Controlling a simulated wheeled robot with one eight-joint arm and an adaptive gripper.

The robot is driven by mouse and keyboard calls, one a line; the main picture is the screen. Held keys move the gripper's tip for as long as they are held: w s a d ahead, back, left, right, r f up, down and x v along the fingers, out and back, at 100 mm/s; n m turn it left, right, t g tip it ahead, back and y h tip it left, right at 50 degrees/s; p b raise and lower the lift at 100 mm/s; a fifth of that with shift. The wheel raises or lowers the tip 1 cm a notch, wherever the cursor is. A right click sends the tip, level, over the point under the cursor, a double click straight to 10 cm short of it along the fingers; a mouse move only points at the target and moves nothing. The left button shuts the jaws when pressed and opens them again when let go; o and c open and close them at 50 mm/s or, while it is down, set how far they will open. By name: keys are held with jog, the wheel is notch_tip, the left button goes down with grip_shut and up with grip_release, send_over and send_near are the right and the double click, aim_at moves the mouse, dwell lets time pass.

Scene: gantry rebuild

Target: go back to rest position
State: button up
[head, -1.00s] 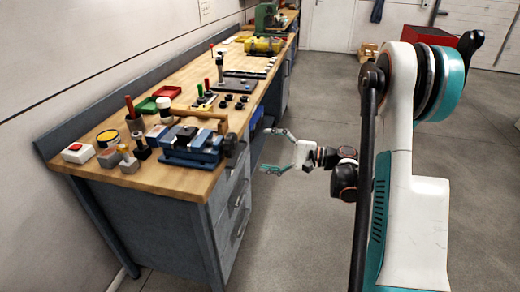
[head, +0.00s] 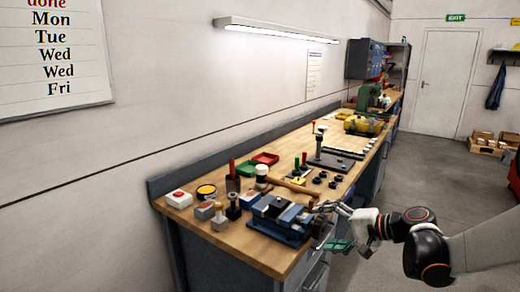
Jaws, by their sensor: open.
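My gripper (head: 328,225) is at the right of the head view, with open, empty fingers pointing left. It is by the front edge of the wooden workbench (head: 225,240), just right of the blue vise (head: 278,218). I cannot tell whether the fingers touch the vise or the bench edge. My arm reaches in from the right edge of the picture.
Grey floor (head: 425,165) is free right of the bench. Crates (head: 487,143) stand near the door.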

jog(key=s+a+r+n+g+h, duration=0.1)
jog(key=s+a+r+n+h, duration=0.4)
jog(key=s+a+n, duration=0.3)
jog(key=s+d+f+h, duration=0.1)
jog(key=s+d+h, duration=0.1)
jog(key=s, duration=0.4)
jog(key=s+d+f+h, duration=0.1)
jog(key=s+d, duration=0.2)
jog(key=s, duration=0.4)
jog(key=s+d+f+h+b, duration=0.1)
jog(key=s+d+f+h, duration=0.1)
jog(key=s, duration=0.4)
jog(key=shift+s+d+h, duration=0.2)
jog(key=shift+d+h, duration=0.1)
jog(key=shift+d, duration=0.45)
